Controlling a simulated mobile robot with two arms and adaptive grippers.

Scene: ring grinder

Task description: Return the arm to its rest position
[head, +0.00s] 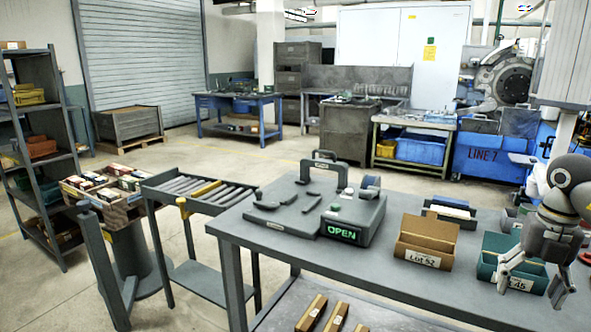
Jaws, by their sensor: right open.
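My right gripper (530,288) is at the right edge of the head view, on an arm that comes in from the right. It points down with its two fingers spread wide apart. Nothing shows between the fingertips. The fingers are in front of or over a teal bin labelled Lot 45 (490,265) and partly cover it; I cannot tell whether they touch it. My left gripper is not in view.
The grey table (290,250) holds a grey device reading OPEN (352,213) and a brown bin labelled Lot 52 (426,240). A small roller conveyor (205,192) stands left of the table. Open floor lies behind the table.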

